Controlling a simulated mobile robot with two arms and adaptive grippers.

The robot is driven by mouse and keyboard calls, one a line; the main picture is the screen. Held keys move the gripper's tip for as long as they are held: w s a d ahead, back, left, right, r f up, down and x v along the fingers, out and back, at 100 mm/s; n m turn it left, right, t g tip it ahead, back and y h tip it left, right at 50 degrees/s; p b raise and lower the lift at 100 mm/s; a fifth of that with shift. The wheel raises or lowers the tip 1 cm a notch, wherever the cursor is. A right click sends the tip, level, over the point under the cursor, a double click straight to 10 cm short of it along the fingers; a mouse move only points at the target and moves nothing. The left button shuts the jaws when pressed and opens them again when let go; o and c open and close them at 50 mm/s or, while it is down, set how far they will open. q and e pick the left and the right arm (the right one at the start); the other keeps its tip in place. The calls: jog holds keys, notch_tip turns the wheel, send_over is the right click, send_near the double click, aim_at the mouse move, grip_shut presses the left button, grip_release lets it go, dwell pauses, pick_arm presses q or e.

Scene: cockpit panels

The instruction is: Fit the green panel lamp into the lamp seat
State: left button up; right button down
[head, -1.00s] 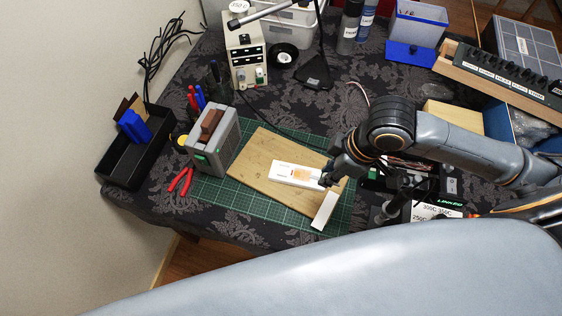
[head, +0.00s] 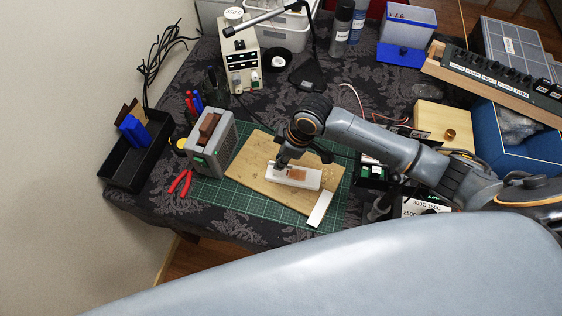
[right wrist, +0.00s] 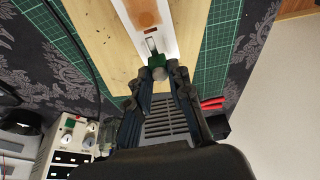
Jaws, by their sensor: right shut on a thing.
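A white panel (head: 308,181) with an orange-brown patch lies on the wooden board, and its end also shows in the right wrist view (right wrist: 172,42). My right gripper (head: 280,166) is at the panel's left end. In the right wrist view my right gripper (right wrist: 159,78) is shut on the green panel lamp (right wrist: 157,61), a small green piece with a grey round end between the fingertips. The lamp is at the panel's end; I cannot tell whether it sits in the lamp seat, which is hidden. My left gripper is not in view.
The wooden board (head: 250,170) rests on a green cutting mat (head: 213,190). A white strip (head: 320,208) lies at its front right. A lamp base (head: 307,79) stands behind.

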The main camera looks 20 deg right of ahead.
notch_tip(320, 180, down, 3)
jog(key=shift+f+p, duration=0.2)
jog(key=shift+p, duration=0.35)
jog(key=shift+f, duration=0.2)
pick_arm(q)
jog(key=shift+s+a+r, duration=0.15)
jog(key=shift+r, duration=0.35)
pick_arm(e)
jog(key=c, duration=1.2)
grip_release()
jog(key=shift+w+r, duration=0.1)
jog(key=shift+r, duration=0.2)
pick_arm(q)
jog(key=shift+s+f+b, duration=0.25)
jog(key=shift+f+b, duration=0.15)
jog(key=shift+b, duration=0.05)
pick_arm(e)
jog(key=v, duration=1.2)
jog(key=shift+f, duration=0.15)
